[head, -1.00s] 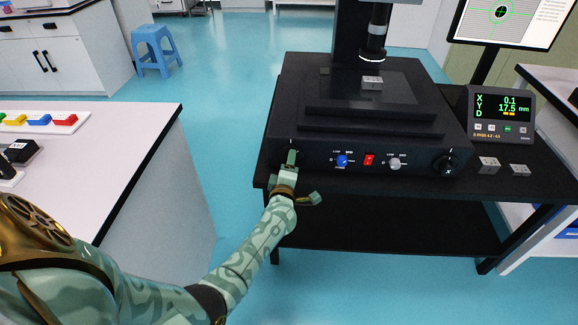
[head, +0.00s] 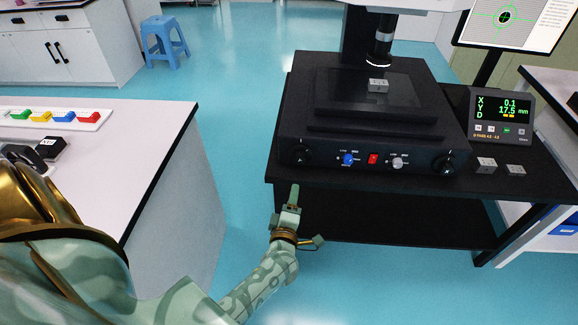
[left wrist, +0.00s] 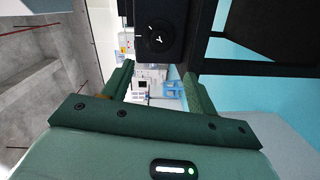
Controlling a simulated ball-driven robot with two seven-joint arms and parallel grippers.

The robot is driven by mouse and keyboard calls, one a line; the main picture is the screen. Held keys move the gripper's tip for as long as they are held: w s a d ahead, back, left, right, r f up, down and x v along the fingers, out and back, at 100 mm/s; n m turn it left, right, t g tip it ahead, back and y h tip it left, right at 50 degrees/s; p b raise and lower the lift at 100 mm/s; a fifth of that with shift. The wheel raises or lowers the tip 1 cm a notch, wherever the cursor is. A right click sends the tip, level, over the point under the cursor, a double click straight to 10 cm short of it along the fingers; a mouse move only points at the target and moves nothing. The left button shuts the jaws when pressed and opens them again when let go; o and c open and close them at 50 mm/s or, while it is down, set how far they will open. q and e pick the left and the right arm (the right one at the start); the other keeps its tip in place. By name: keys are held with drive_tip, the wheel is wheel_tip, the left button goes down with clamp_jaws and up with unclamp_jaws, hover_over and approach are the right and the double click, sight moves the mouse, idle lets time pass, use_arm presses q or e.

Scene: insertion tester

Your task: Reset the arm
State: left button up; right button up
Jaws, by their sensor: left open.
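My left gripper (head: 294,196) is in front of the black tester (head: 340,140), below its left black knob (head: 300,154), and apart from it. In the left wrist view my left gripper (left wrist: 160,82) shows two green fingers spread apart with nothing between them. The black knob (left wrist: 158,38) shows beyond the fingers there, on the tester's dark body. My right gripper is in neither view.
The tester stands on a black table (head: 400,185) with a display (head: 503,115) and two small metal blocks (head: 486,164) at its right. Another block (head: 378,85) lies on its stage. A white bench (head: 110,150) is at the left. Open floor lies between.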

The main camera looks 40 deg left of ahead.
use_arm(q)
drive_tip(key=shift+s+d, duration=0.3)
drive_tip(key=shift+s, duration=0.2)
